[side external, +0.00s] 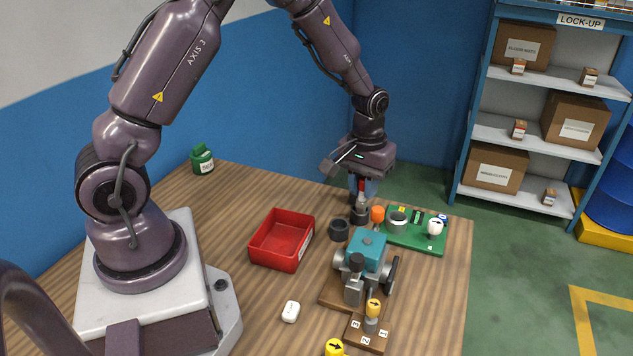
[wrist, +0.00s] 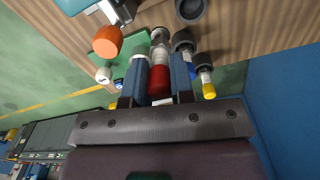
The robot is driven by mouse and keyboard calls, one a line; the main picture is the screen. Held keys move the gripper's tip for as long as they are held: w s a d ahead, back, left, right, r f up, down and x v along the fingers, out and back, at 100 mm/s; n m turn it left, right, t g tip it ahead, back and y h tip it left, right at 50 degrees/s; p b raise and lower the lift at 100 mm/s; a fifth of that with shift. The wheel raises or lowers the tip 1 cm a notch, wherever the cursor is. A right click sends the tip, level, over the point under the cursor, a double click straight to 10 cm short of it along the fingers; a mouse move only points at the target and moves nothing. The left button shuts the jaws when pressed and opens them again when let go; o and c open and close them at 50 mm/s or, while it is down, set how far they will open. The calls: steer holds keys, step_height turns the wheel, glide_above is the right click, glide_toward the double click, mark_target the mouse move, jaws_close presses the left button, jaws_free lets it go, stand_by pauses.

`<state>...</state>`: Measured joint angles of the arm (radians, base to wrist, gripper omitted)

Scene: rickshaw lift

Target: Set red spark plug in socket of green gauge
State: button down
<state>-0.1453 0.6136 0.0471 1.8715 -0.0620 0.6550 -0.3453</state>
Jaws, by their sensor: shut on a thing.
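My gripper (side external: 362,194) points down beyond the teal machine block. It is shut on the red spark plug, which shows as a small red patch (side external: 362,184) between the fingers. In the wrist view the blue fingers of my gripper (wrist: 160,68) flank its red body (wrist: 159,84), with a white band and a grey metal end beyond. The green board (side external: 425,246), which seems to be the gauge, lies just right of my gripper with a round grey part (side external: 397,222) on it. A dark cup (side external: 360,215) shows under my gripper. I cannot tell whether the plug touches it.
An orange knob (side external: 377,213) stands close beside my gripper. A second dark cup (side external: 339,230) is to the left. The teal block (side external: 366,251) and a red bin (side external: 262,255) stand nearer. A yellow-ended piece (wrist: 208,90) is right of the fingers in the wrist view.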

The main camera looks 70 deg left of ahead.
steer(key=w, duration=1)
steer(key=shift+n, duration=0.3)
steer(key=shift+s+d+f, duration=0.1)
steer(key=shift+s+f, duration=0.1)
steer(key=shift+f, duration=1.25)
steer(key=shift+s+d+f, duration=0.1)
steer(key=shift+s+f, duration=0.05)
steer(key=shift+f, duration=1.3)
steer(key=shift+a+f, duration=0.1)
steer(key=shift+f, duration=0.3)
steer(key=c, duration=0.5)
jaws_free()
steer(key=shift+r, duration=0.1)
step_height(320, 180, up, 7)
